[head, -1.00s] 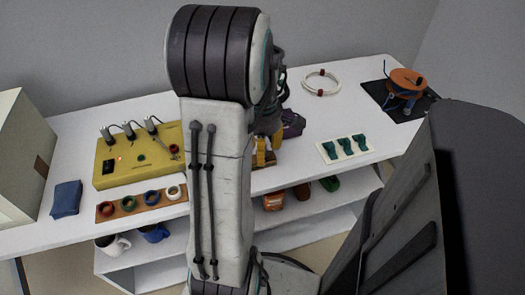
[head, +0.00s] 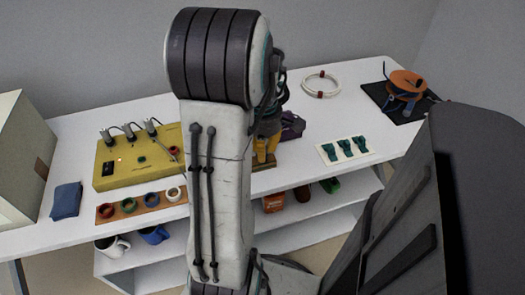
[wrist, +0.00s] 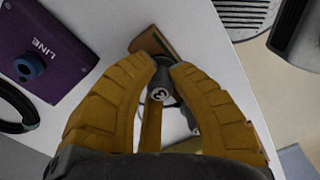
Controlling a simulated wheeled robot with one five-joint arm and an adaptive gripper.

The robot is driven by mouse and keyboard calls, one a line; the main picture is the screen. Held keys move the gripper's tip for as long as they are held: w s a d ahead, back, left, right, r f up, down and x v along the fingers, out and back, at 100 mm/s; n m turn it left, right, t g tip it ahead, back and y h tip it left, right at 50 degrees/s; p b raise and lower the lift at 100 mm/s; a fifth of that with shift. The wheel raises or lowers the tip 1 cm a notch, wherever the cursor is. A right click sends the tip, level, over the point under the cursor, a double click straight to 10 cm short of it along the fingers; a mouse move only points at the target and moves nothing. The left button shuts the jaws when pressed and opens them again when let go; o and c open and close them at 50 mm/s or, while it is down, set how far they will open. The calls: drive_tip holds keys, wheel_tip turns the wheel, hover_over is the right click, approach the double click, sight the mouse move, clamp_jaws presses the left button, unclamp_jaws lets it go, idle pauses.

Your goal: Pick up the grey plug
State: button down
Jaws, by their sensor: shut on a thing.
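My gripper (wrist: 163,66) has yellow fingers, closed around the grey plug (wrist: 159,96), a small grey cylinder with a pale mark on its end. The fingers hide its sides. A brown wooden block (wrist: 152,42) lies just beyond the fingertips in the wrist view; I cannot tell whether the plug touches it. In the head view my gripper (head: 265,150) is low over the front edge of the white table, partly behind my arm. The plug cannot be made out there.
A purple box (wrist: 45,45) marked LINE, with a blue round part, is beside my gripper. A yellow panel (head: 135,168) with several grey plugs and cables is at left. A white card with green pieces (head: 345,149) is at right. Shelves (head: 300,218) lie below the table edge.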

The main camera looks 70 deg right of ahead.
drive_tip(key=shift+r, duration=0.55)
wheel_tip(320, 180, up, 3)
drive_tip(key=shift+r+p, duration=0.1)
drive_tip(key=shift+p, duration=0.65)
drive_tip(key=s+a+r+p, duration=0.1)
drive_tip(key=s+a+r, duration=0.1)
drive_tip(key=s+r, duration=0.4)
drive_tip(key=s, duration=0.5)
drive_tip(key=shift+s+r+p, duration=0.25)
drive_tip(key=shift+r+p, duration=0.1)
drive_tip(key=shift+p, duration=0.05)
drive_tip(key=shift+r, duration=0.15)
wheel_tip(320, 180, up, 4)
drive_tip(key=p, duration=0.3)
drive_tip(key=shift+p, duration=0.35)
drive_tip(key=shift+w+f, duration=0.1)
drive_tip(key=shift+f, duration=0.1)
